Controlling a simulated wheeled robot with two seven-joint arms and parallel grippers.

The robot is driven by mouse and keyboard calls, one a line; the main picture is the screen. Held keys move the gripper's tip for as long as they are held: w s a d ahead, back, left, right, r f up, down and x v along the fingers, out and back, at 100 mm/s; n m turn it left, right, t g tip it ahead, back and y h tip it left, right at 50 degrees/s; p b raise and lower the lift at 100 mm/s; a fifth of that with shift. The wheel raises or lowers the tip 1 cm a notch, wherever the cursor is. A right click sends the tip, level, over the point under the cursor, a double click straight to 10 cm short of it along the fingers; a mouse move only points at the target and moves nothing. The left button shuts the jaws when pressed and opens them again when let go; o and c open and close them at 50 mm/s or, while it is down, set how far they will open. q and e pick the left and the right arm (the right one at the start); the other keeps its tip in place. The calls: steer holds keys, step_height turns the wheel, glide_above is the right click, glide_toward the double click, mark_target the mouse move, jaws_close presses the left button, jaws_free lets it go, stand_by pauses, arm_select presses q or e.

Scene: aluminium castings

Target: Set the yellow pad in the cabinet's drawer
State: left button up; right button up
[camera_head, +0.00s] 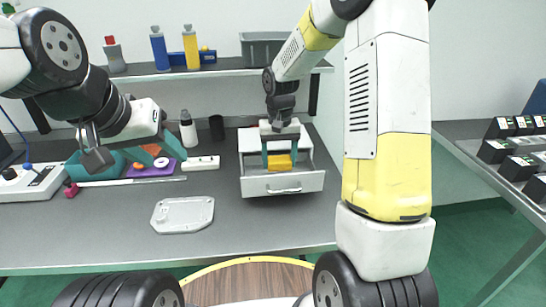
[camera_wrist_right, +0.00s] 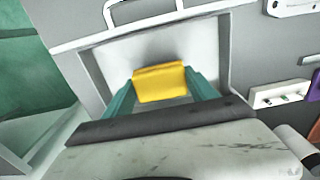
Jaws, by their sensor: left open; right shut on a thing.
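The yellow pad (camera_head: 279,161) is between the fingers of my right gripper (camera_head: 279,157), inside the outline of the cabinet's open drawer (camera_head: 283,184). In the right wrist view the yellow pad (camera_wrist_right: 160,83) is held between the two teal fingers of my right gripper (camera_wrist_right: 162,92), with the pale drawer floor (camera_wrist_right: 110,62) around it. I cannot tell whether the pad touches the drawer floor. The white cabinet (camera_head: 249,141) stands on the bench, partly hidden by my right gripper. My left gripper (camera_head: 163,150) is open, with teal fingers, over the left part of the bench.
A grey cast plate (camera_head: 183,214) lies on the bench left of the drawer. A shelf (camera_head: 222,67) with bottles and a grey bin (camera_head: 262,47) is above.

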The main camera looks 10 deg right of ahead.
mark_target(279, 168)
steer(key=shift+f, duration=1.55)
steer(key=o, duration=1.5)
steer(key=shift+f, duration=0.1)
steer(key=shift+c, duration=0.2)
step_height(279, 168, up, 12)
steer(key=shift+f, duration=0.1)
steer(key=s+d+r+t+y, duration=0.1)
steer(key=s+r+t, duration=0.2)
steer(key=s, duration=0.8)
steer(key=s+d+r+t+y, duration=0.1)
steer(key=s+d+r+t, duration=0.1)
steer(key=s+r, duration=0.6)
steer(key=s+t, duration=0.1)
steer(key=s, duration=0.2)
steer(key=shift+s+d+n, duration=0.15)
steer(key=shift+s+n, duration=0.15)
